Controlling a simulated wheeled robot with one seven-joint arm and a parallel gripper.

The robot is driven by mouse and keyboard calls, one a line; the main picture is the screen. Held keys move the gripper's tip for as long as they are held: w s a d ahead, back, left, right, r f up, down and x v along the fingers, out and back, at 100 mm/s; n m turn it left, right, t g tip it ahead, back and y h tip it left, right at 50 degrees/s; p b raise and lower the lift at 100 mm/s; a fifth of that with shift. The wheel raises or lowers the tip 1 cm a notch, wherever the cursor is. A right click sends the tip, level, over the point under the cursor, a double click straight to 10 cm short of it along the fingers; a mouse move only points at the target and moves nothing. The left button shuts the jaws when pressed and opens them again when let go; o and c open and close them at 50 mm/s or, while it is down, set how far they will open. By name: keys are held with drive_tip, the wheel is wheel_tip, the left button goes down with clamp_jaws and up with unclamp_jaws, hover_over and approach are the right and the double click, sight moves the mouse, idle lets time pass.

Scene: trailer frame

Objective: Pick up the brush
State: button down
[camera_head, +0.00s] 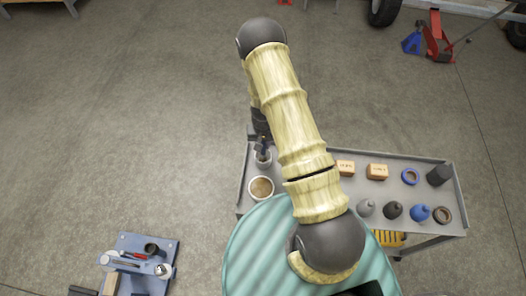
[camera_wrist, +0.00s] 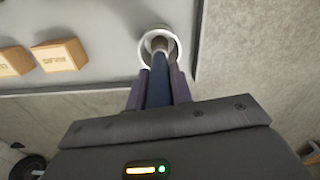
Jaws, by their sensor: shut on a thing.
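The brush (camera_wrist: 157,94) shows in the wrist view as a dark blue handle between my two fingers. Its far end reaches into a round white-rimmed cup (camera_wrist: 146,48) at the corner of a grey tray-like cart top. My gripper (camera_wrist: 159,84) is shut on the handle, with a finger on each side of it. In the head view, my gripper (camera_head: 262,142) is small and dark, just above the cup (camera_head: 263,160) at the cart's far left corner. The brush's lower end inside the cup is hard to make out.
A blue tool stand (camera_head: 140,262) is at lower left.

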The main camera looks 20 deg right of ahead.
drive_tip(key=shift+a, duration=0.1)
wheel_tip(320, 180, up, 10)
drive_tip(key=shift+s+b, duration=0.1)
drive_tip(key=shift+b, duration=0.6)
drive_tip(key=shift+f, duration=0.1)
idle(0.3)
